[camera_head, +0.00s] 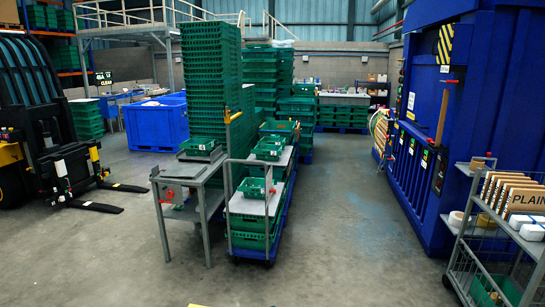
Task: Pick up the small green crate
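Several small green crates show in the middle of the camera_head view. One small green crate (257,188) sits at the near end of a blue-based trolley (245,206), on its light top. Another small green crate (268,151) sits behind it, and one more (278,129) is farther back. A shallow green crate (199,145) rests on the grey metal table to the left. I cannot tell which crate the task means. Neither of my grippers is in view.
A grey metal table (184,170) stands left of the trolley, before a tall green crate stack (211,80). A forklift (45,135) is at left. A blue machine (480,110) and a wire cart (470,236) are at right. The floor (345,235) between is clear.

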